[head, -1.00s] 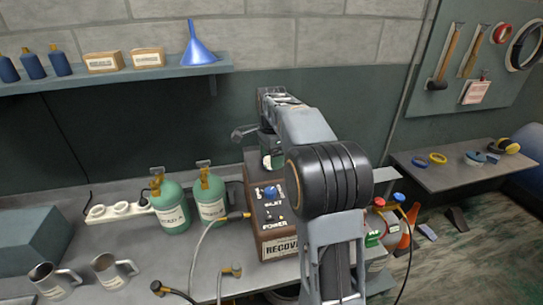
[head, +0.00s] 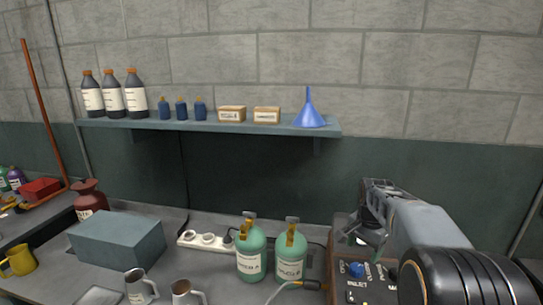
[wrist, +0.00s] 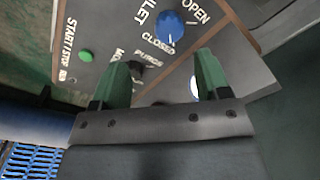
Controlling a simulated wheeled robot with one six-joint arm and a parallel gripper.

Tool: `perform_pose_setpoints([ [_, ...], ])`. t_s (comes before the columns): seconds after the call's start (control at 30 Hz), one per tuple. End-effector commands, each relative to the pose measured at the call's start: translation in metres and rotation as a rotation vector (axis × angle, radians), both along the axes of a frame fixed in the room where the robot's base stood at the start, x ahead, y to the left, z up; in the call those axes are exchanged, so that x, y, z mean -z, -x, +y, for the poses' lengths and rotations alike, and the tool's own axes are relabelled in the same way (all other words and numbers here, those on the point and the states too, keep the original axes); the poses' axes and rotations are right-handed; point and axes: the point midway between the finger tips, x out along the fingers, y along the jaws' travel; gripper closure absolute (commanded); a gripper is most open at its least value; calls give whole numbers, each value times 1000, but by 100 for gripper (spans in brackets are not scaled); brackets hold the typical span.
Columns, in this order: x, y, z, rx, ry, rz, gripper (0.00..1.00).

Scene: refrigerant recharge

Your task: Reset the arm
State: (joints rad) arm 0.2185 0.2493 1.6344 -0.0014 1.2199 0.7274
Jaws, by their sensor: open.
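My gripper (wrist: 160,80) is open and empty in the wrist view, its two green fingers apart in front of the recovery machine's panel (wrist: 110,35). The panel has a blue knob (wrist: 170,27) between the OPEN and CLOSED marks, a green button (wrist: 86,56) at START/STOP, and a dark knob near PURGE partly behind the fingers. In the head view my gripper (head: 368,236) is at the right, above the brown recovery machine (head: 340,240). The blue knob also shows in the head view (head: 356,269). My arm hides the machine's right side.
A power strip (head: 205,242), a grey box (head: 118,240) and metal mugs (head: 140,288) are further left. A shelf (head: 160,125) with bottles and a blue funnel hangs above.

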Motion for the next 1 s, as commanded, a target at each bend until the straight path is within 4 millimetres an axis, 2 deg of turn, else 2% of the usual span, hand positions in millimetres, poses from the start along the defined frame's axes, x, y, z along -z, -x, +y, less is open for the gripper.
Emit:
perform_pose_setpoints([
  [0.1, 3, 42, 23, -304, 27, -45, 31],
  [0.3, 10, 120, 60, -731, 97, -135, 31],
  [0.4, 15, 152, 74, -849, 127, -176, 31],
  [0.5, 17, 175, 83, -893, 147, -211, 31],
  [0.67, 13, 195, 92, -919, 167, -259, 31],
  [0.8, 2, 196, 96, -931, 186, -300, 31],
  [1.0, 0, 197, 97, -937, 187, -306, 31],
])
